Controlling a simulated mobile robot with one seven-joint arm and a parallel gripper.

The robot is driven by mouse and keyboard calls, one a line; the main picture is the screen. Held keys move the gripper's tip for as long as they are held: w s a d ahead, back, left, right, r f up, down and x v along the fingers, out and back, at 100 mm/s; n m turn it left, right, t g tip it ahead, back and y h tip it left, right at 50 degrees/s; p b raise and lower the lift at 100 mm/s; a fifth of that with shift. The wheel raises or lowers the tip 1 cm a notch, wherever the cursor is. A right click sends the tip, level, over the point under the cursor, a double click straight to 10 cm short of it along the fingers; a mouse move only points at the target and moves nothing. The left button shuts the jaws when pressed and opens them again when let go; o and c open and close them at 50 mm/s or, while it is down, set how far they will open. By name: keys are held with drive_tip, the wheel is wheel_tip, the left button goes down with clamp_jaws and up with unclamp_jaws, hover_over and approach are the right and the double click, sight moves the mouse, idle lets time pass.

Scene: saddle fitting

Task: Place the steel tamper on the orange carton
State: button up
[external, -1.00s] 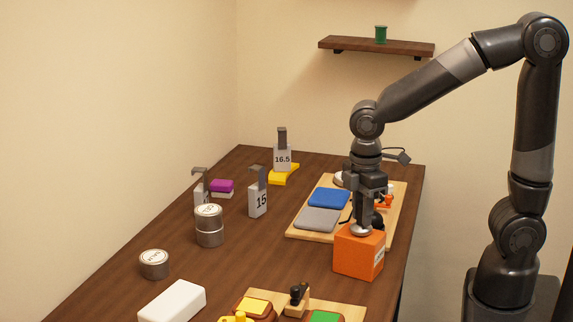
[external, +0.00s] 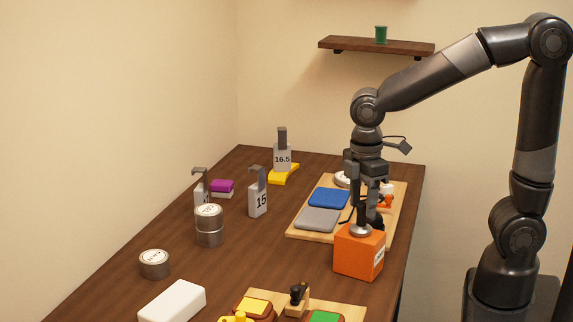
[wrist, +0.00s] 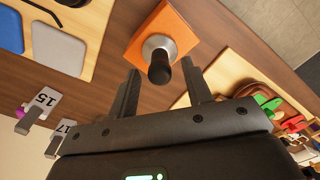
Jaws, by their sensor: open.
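The orange carton (external: 358,254) stands at the right edge of the table, and also shows in the wrist view (wrist: 142,28). The steel tamper (external: 361,230) stands upright on top of the carton, its round steel base on the carton and its dark handle up. In the wrist view the tamper's handle (wrist: 159,68) points toward the camera. My gripper (external: 366,198) is above the carton with its fingers open. In the wrist view the two fingers (wrist: 163,85) are spread on either side of the handle, with gaps visible; the fingers do not appear to touch it.
A wooden board with a blue pad (external: 329,197) and a grey pad (external: 317,220) lies just behind the carton. A second board with small items (external: 298,299) is in front. Round tins (external: 209,226), a white block (external: 172,301) and numbered stands (external: 258,198) are to the left.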

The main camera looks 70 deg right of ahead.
wheel_tip(320, 180, up, 8)
drive_tip(key=shift+r, duration=0.2)
drive_tip(key=r, duration=0.1)
drive_tip(key=m+t, duration=0.6)
drive_tip(key=m, duration=0.3)
approach(361, 202)
drive_tip(key=s+d, duration=0.4)
drive_tip(key=s, duration=0.2)
